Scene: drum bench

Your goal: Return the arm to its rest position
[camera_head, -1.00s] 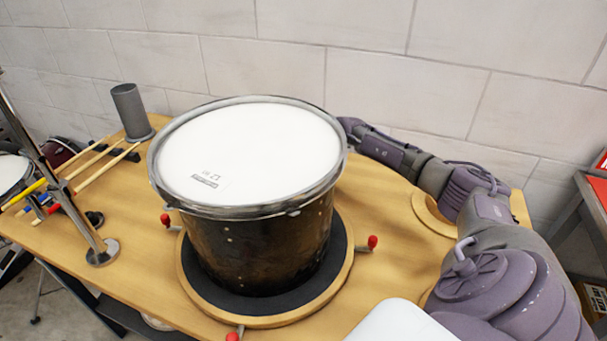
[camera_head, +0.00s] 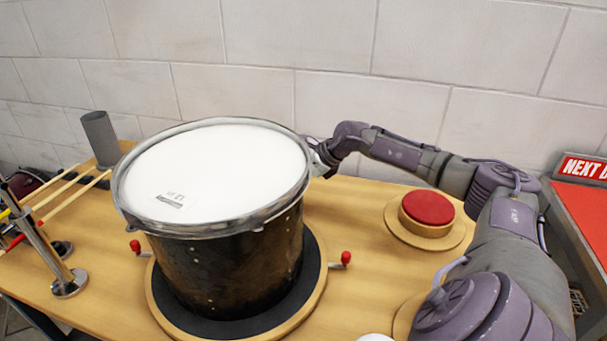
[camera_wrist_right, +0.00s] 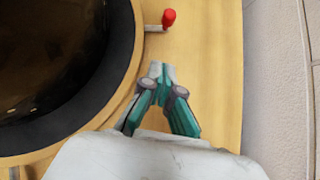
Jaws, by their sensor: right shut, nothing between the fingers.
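My right arm (camera_head: 400,152) reaches from the right side along the back of the table. Its wrist end bends down behind the right rim of the drum (camera_head: 225,250), so the gripper is hidden in the head view. In the right wrist view my right gripper (camera_wrist_right: 160,70) is shut and empty, its green fingers meeting at the tips. It is above the wooden table, beside the drum's round base, with a red-tipped peg (camera_wrist_right: 169,18) just beyond the fingertips. My left gripper is not in view.
The drum stands on a dark round pad with a wooden rim (camera_head: 318,290). A red button (camera_head: 428,207) sits on the table, right of it. A grey cylinder (camera_head: 100,138), sticks (camera_head: 70,195) and a metal stand (camera_head: 68,285) are left. A wall (camera_wrist_right: 285,90) is close by the gripper.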

